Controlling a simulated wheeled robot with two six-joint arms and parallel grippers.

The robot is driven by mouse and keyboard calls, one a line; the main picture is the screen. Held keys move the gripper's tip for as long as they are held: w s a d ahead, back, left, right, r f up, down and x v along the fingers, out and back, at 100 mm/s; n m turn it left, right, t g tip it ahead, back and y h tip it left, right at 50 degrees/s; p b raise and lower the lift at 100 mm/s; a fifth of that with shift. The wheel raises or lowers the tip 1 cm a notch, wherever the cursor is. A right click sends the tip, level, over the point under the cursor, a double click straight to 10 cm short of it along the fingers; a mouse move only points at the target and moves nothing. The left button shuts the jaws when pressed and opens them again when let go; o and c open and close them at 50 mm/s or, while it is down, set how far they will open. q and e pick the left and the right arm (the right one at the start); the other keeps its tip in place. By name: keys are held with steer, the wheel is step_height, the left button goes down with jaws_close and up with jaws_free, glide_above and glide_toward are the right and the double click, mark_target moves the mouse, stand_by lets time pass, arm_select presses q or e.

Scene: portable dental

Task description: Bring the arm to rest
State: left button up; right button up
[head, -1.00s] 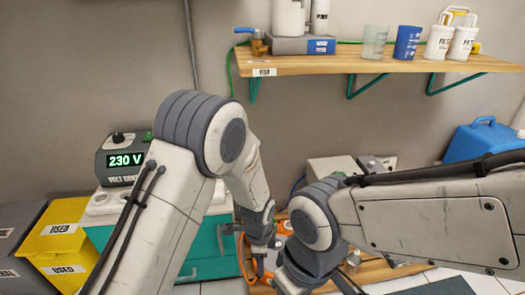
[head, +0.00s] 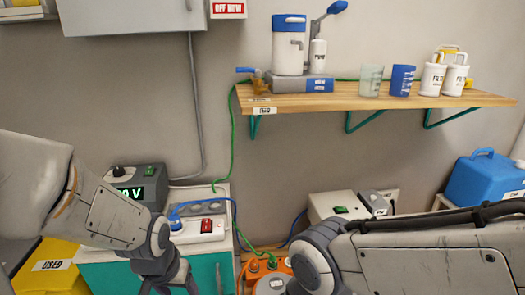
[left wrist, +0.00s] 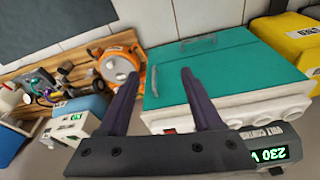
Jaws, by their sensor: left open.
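My left arm comes in from the left in the head view, bent down in front of the voltage unit (head: 140,185). My left gripper (head: 170,288) hangs over the teal cabinet (head: 205,275) at the bottom edge, its tips cut off. In the left wrist view the gripper (left wrist: 157,85) is open, its two dark fingers apart with nothing between them. The voltage unit's "230 V" display (left wrist: 268,155) shows upside down there. My right arm lies across the lower right of the head view; its gripper is out of frame.
A white socket strip (head: 200,230) with a blue plug and red switch lies on the cabinet. An orange cable reel (head: 270,272) stands right of it. A wooden shelf (head: 330,101) holds jugs and cups. Yellow bins (head: 60,255) stand left; a blue canister (head: 485,180) right.

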arm_select(q)
steer(key=s+d+r+m+g+p, duration=0.3)
steer(key=s+d+r+m, duration=0.5)
steer(key=s+d, duration=0.5)
step_height(320, 180, up, 38)
steer(key=n+p, duration=0.1)
steer(key=p, duration=3.6)
steer(key=shift+a+h, duration=0.15)
steer(key=shift+h, duration=0.25)
